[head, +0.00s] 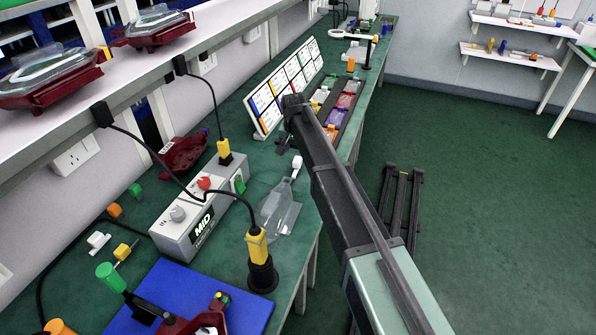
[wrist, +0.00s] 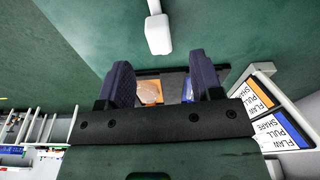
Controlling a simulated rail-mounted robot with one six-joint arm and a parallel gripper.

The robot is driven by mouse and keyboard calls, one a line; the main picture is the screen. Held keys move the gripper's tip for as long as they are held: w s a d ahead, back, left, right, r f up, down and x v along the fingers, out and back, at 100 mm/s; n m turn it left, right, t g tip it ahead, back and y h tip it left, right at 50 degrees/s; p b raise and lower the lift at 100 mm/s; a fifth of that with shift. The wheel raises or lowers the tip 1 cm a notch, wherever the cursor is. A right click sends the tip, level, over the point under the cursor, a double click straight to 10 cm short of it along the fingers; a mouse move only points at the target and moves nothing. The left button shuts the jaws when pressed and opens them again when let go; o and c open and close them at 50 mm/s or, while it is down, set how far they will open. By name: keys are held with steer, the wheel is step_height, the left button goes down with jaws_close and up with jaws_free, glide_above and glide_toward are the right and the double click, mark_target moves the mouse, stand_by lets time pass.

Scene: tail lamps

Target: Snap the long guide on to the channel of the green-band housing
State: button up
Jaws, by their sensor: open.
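My gripper (wrist: 160,68) is open in the wrist view, with its two dark fingers apart and nothing held between them. In the head view its end (head: 285,143) is small and dark, above the green bench beside the parts tray. A dark red housing (head: 184,154) lies on the bench near the wall. Another dark red housing (head: 215,318) is partly in view on the blue mat (head: 180,290), cut off by the bottom edge. I cannot tell which housing has a green band. I cannot make out the long guide.
The parts tray (head: 338,130) with coloured bins stands before a label board (head: 285,85). A white piece (wrist: 158,35) lies ahead of the fingers. Two housings rest on the shelf (head: 130,75).

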mark_target(297, 159)
steer(key=f+b, duration=0.5)
steer(key=shift+w+d+f, duration=0.1)
steer(key=shift+w+f, duration=0.1)
steer(key=shift+w, duration=0.2)
steer(key=shift+r, duration=0.3)
steer(key=c, duration=1)
steer(key=shift+r+p, duration=0.1)
steer(key=shift+p, duration=0.2)
step_height(297, 159, up, 20)
steer(key=p, duration=2)
